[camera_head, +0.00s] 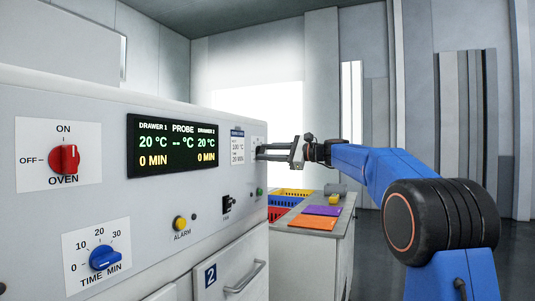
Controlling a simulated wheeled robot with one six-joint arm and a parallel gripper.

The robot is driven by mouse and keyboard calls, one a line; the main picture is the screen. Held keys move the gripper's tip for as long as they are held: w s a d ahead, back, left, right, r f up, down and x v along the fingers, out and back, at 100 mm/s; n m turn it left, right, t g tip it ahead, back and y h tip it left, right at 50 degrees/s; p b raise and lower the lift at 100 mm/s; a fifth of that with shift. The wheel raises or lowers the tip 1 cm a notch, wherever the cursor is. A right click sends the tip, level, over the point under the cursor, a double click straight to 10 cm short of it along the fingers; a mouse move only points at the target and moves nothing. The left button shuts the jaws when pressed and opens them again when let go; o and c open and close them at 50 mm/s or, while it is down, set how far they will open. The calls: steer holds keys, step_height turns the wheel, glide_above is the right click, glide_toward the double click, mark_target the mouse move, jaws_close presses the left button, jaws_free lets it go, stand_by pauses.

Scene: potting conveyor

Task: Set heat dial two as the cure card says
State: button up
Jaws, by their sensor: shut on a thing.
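My gripper (262,151) reaches in from the right, its two fingers level and against the far right end of the oven's front panel. It is shut on a small knob there, which I take to be heat dial two; the fingers hide nearly all of it and its pointer cannot be read. The cure card (237,146) is a small white card just left of it; its small print seems to read 100 °C and 20 MIN. The black display (173,145) shows 20 °C and 0 MIN for drawer 1 and drawer 2, and dashes for the probe.
The panel also has a red oven knob (64,159) pointing near OFF, a blue time dial (105,257), a yellow alarm button (180,223) and a black fan switch (228,205). Drawer 2 (222,274) is closed below. A side table with colored sheets (313,222) stands beyond.

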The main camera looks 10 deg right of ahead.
steer(key=shift+f, duration=0.1)
steer(key=o, duration=1.1)
steer(key=shift+d, duration=0.1)
steer(key=v, duration=1.7)
steer(key=shift+s+d, duration=0.1)
steer(key=shift+d, duration=0.05)
steer(key=s+a+f+n+g+h, duration=0.25)
steer(key=s+a+f, duration=0.35)
steer(key=s+f, duration=0.45)
steer(key=s+a+f+n+g+h, duration=0.2)
steer(key=s+a+f+n+h, duration=0.15)
steer(key=s+a+f, duration=0.55)
steer(key=s+d+f+n+h, duration=0.2)
steer(key=s+f+n+h, duration=0.1)
steer(key=s+f, duration=0.6)
steer(key=s+d+f+n+g+h, duration=0.1)
steer(key=s+d+f+n+h, duration=0.1)
steer(key=s+f, duration=0.7)
steer(key=s+d+f+n+h, duration=0.3)
steer(key=s+d+f+n, duration=0.1)
steer(key=s+f, duration=0.5)
steer(key=shift+f+n+h, duration=0.2)
steer(key=shift+n+h, duration=0.1)
steer(key=shift+n, duration=0.3)
